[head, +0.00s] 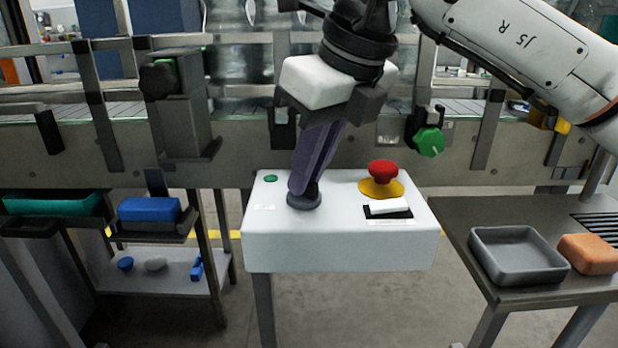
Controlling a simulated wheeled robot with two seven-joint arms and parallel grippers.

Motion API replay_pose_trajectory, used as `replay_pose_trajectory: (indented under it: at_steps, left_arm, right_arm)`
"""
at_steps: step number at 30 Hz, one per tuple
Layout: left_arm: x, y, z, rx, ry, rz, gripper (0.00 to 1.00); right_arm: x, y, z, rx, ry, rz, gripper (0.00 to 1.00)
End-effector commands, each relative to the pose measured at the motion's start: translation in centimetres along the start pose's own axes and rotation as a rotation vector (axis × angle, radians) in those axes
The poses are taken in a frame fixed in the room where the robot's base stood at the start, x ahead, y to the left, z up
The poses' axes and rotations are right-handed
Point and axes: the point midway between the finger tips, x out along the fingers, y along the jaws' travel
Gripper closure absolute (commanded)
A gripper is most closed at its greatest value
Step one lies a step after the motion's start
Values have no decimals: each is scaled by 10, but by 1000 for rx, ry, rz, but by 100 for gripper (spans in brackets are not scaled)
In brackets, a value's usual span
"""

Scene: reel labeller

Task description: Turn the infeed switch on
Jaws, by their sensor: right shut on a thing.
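The white control box (341,247) stands on a post in front of the conveyor. On its top, a dark round knob (304,202) sits under my right gripper (304,189); it looks like the infeed switch, but I cannot read a label for it. My right gripper comes down from above, slightly tilted, and is shut on this knob. The fingers hide most of the knob, so its setting cannot be told. A small green button or lamp (270,178) lies to the left of it. My left gripper is not in view.
A red emergency stop button (383,172) on a yellow base and a white rocker (389,205) are right of the knob. A green knob (429,141) is on the conveyor side. A grey tray (481,260) and an orange block (588,254) rest on the right table.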

Motion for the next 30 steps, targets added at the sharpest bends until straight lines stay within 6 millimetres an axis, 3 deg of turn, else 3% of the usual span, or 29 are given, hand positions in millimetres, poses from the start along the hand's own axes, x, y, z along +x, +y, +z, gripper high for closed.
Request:
replay_pose_trajectory:
  at_steps: [18, 30]
  left_arm:
    - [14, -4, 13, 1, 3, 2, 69]
    - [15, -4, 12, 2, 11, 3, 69]
  right_arm:
    - [0, 4, 2, 517, -3, -217, 100]
    - [0, 5, 3, 707, -2, -292, 100]
